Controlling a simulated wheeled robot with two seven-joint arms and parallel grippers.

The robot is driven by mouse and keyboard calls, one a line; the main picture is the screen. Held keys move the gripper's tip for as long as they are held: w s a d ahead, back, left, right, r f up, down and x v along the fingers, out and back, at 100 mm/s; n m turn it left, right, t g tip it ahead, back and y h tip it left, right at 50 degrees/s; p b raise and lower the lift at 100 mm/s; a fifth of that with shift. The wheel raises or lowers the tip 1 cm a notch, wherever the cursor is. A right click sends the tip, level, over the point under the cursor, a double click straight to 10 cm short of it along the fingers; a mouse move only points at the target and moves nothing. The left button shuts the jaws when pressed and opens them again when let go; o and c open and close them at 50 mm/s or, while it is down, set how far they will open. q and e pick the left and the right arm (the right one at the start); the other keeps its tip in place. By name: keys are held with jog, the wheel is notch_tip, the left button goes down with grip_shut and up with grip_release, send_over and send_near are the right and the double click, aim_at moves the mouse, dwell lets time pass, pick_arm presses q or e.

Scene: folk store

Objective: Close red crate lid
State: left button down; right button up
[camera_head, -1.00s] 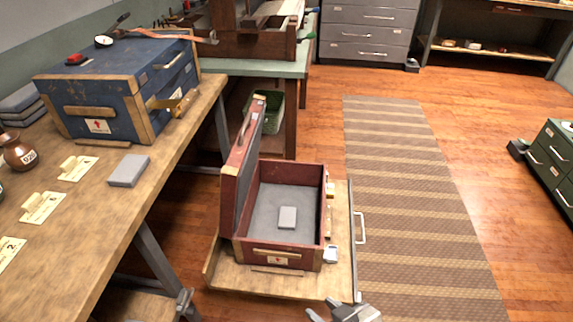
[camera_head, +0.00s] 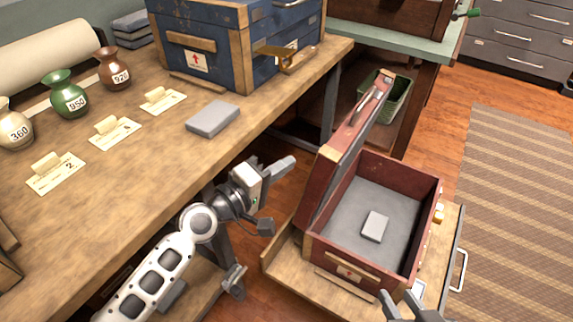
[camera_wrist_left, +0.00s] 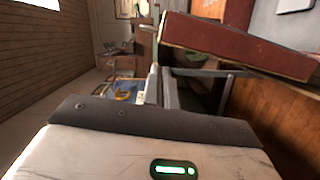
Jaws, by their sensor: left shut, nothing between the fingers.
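The red crate (camera_head: 415,178) stands on a wooden board, its lid (camera_head: 345,150) raised and leaning up at the crate's left side. A small grey block (camera_head: 375,226) lies inside on the grey floor. My left gripper (camera_head: 292,162) is shut and empty, left of the raised lid and apart from it, beside the workbench edge. The left wrist view shows its fingers (camera_wrist_left: 160,88) together, with a dark red panel, apparently the lid (camera_wrist_left: 235,45), at upper right. My right gripper (camera_head: 402,300) shows only its tips at the bottom edge, spread apart in front of the crate.
The workbench (camera_head: 110,225) at left holds a blue chest (camera_head: 215,50), a grey block (camera_head: 212,118), vases and tags. A green bin (camera_head: 390,105) stands behind the lid. The wooden board (camera_head: 450,235) has a metal handle at right. Striped rug (camera_head: 520,180) lies to the right.

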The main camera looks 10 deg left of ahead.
pick_arm(q)
jog(key=x, duration=0.7)
jog(key=shift+w+d, duration=0.2)
jog(key=shift+w, duration=0.15)
